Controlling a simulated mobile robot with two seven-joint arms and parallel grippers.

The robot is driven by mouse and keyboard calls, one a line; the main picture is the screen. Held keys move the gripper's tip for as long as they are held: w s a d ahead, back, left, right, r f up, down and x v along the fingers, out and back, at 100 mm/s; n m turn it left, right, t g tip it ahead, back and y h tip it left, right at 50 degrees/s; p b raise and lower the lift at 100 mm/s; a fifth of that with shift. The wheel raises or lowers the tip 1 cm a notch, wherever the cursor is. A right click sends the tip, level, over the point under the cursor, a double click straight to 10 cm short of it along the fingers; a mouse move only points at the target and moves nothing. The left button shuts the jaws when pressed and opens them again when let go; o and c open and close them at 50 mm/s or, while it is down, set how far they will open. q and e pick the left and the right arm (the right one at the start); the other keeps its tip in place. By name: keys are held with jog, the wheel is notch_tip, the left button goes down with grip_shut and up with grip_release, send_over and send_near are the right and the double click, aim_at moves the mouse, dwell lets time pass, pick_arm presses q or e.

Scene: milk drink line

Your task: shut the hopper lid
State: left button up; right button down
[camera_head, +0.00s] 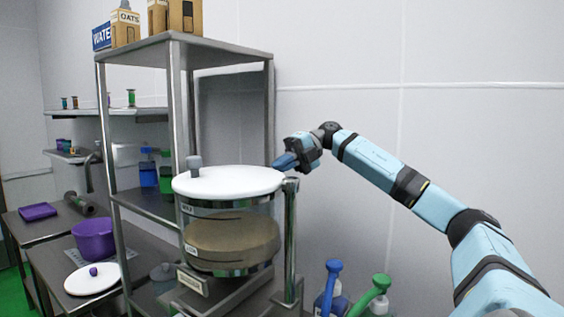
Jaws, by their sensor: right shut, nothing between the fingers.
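The hopper (233,243) is a clear round vessel with brown contents, standing in front of the metal shelf. Its white round lid (235,181) lies flat across the top, with a grey knob (195,166) at its left side. A metal post (290,240) stands at the hopper's right, by the lid's right edge. My right gripper (286,162) is shut and empty, just beyond the lid's right edge and slightly above it. I cannot tell if it touches the lid. My left gripper is not in view.
A metal shelf (184,40) with cartons on top stands behind and left of the hopper. A purple pot (94,240) and a white lid with a purple knob (92,279) are on the left bench. Blue (332,270) and green (381,283) handled items stand at lower right.

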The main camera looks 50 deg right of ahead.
jog(key=n+g+p, duration=0.1)
jog(key=p, duration=0.1)
jog(key=w+a+n+g+p, duration=0.1)
jog(key=shift+g+y+p, duration=0.3)
jog(key=shift+y+p, duration=0.05)
jog(key=shift+y, duration=0.05)
jog(key=shift+f, duration=0.1)
dwell(0.5)
jog(key=v, duration=0.7)
jog(key=shift+d, duration=0.3)
